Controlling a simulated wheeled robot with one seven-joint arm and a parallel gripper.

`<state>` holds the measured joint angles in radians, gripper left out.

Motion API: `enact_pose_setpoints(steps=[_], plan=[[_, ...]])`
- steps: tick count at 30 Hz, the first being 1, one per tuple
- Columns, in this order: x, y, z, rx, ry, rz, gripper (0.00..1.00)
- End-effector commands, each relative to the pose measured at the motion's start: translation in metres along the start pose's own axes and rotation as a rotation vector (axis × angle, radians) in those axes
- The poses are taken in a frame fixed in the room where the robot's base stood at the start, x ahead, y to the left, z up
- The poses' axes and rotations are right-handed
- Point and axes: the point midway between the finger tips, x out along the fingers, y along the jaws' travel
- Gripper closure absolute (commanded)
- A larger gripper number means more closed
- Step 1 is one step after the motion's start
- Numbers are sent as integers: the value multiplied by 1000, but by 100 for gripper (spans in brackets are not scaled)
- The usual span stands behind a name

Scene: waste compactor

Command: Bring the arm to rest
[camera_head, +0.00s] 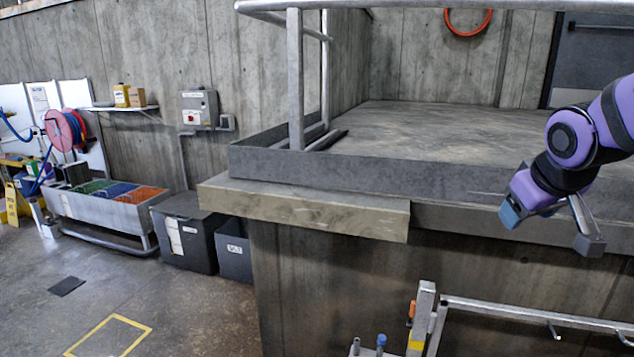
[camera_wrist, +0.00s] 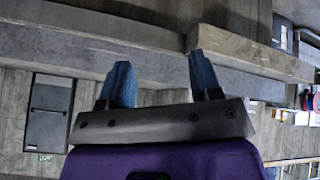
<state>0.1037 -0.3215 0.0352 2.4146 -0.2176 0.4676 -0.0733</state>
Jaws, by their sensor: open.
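My gripper (camera_head: 514,209) is at the right of the head view, at the end of my purple and black arm, in front of the raised platform's edge. In the wrist view my gripper (camera_wrist: 161,75) shows two blue fingers standing apart on a grey bar, with nothing between them. My arm is bent, and its upper part runs out of the right edge of the head view.
A concrete platform (camera_head: 430,128) with a metal railing (camera_head: 296,80) fills the middle. A stone-like beam (camera_head: 310,209) juts from its front edge. A lower metal rail (camera_head: 530,311) stands at bottom right. Dark bins (camera_head: 190,240) are left; open floor (camera_head: 180,310) lies front left.

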Motion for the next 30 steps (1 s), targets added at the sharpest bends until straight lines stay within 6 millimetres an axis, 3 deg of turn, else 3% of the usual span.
enact_pose_setpoints(steps=[1,6,13,19,30], plan=[[-16,-4,8,22,-1,-7,42],[-60,-20,44,97,-36,-47,42],[-103,-41,92,176,-79,-119,42],[-118,-51,114,205,-102,-155,42],[-120,-52,117,208,-106,-161,42]])
